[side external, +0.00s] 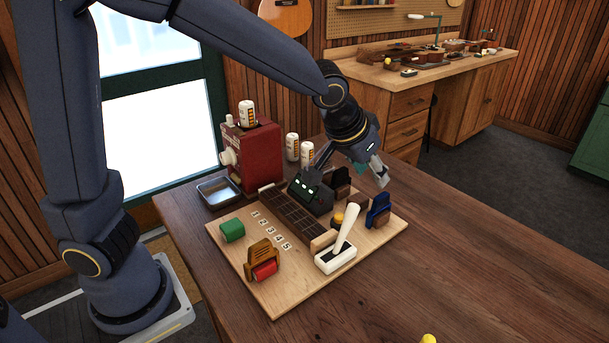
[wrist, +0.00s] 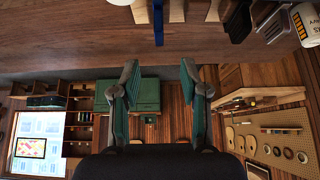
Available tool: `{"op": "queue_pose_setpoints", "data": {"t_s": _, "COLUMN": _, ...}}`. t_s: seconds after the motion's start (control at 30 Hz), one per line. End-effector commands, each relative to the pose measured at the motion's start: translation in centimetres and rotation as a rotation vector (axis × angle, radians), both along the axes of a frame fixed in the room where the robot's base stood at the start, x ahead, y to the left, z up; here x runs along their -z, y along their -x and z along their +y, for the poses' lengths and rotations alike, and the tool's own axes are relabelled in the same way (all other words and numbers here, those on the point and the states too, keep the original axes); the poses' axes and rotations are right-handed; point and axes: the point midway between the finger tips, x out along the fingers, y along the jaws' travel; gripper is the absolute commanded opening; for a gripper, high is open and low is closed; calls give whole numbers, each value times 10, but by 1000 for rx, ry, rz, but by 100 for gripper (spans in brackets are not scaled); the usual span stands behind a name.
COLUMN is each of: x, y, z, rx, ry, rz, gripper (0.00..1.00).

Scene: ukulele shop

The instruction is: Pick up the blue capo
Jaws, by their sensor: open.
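The blue capo (side external: 378,212) stands upright near the right corner of a light wooden board (side external: 290,290). In the wrist view a narrow blue piece (wrist: 158,24), likely the capo, shows at the top edge, cut off by the frame. My gripper (side external: 380,175) is above the capo and apart from it, tilted down and to the right. In the wrist view the two fingers of my gripper (wrist: 158,76) are spread with nothing between them.
On the board, a white lever (side external: 345,232) rises left of the capo, with a black-and-brown block (side external: 341,188) behind. A dark device (side external: 312,192), green block (side external: 232,231) and orange-red piece (side external: 264,262) stand further left. A red machine (side external: 255,150) stands behind. The table's right is mostly clear.

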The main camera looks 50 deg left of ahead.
Motion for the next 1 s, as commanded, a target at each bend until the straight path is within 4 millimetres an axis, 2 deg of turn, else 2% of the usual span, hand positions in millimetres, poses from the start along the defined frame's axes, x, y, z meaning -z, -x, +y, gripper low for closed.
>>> {"op": "queue_pose_setpoints", "data": {"t_s": 0.1, "x": 24, "y": -15, "z": 2, "rx": -4, "ry": -3, "rz": 4, "gripper": 45}}
{"op": "queue_pose_setpoints", "data": {"t_s": 0.2, "x": 37, "y": -24, "z": 1, "rx": -2, "ry": -2, "rz": 1, "gripper": 45}}
{"op": "queue_pose_setpoints", "data": {"t_s": 0.43, "x": 53, "y": -32, "z": 1, "rx": -1, "ry": 0, "rz": 2, "gripper": 45}}
{"op": "queue_pose_setpoints", "data": {"t_s": 0.7, "x": 88, "y": -51, "z": -1, "rx": -2, "ry": 0, "rz": 1, "gripper": 45}}
{"op": "queue_pose_setpoints", "data": {"t_s": 1.0, "x": 92, "y": -54, "z": -2, "rx": 0, "ry": 1, "rz": -1, "gripper": 45}}
